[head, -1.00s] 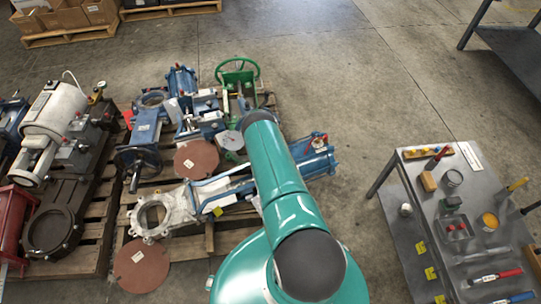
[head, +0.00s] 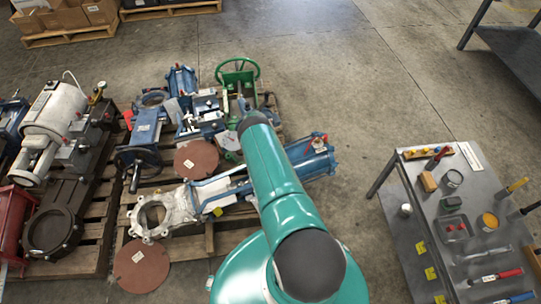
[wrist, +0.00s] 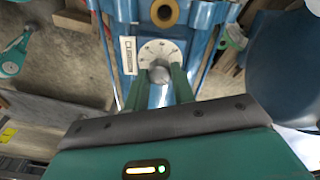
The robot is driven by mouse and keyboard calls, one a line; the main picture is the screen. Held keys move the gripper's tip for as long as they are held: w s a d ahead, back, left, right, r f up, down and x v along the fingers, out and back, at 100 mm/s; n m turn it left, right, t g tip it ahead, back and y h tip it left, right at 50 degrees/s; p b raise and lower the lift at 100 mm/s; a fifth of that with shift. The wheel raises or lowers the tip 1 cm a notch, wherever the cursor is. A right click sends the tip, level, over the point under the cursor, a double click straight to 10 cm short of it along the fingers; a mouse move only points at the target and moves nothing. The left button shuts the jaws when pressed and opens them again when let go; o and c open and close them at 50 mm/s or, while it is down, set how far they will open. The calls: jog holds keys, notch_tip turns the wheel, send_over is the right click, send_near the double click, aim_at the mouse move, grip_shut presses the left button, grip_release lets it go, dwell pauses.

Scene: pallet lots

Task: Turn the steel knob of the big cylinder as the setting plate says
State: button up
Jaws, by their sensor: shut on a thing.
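The round steel knob (wrist: 159,74) sits at the lower edge of a pale dial disc (wrist: 160,53) in the wrist view. The dial is on the blue body of the big cylinder (wrist: 192,20). A small white plate (wrist: 128,56), likely the setting plate, is left of the dial; its marks are too small to read. My gripper (wrist: 160,79) has its two green fingers either side of the knob and is shut on it. In the head view my arm hides the gripper and knob.
A brass-coloured ring (wrist: 164,12) is above the dial. In the head view, valves and a white-and-blue gate valve (head: 180,207) crowd the pallets. A grey worktable (head: 402,245) with tools stands at right. Open concrete floor (head: 330,70) lies behind.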

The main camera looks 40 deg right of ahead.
jog(key=o, duration=1)
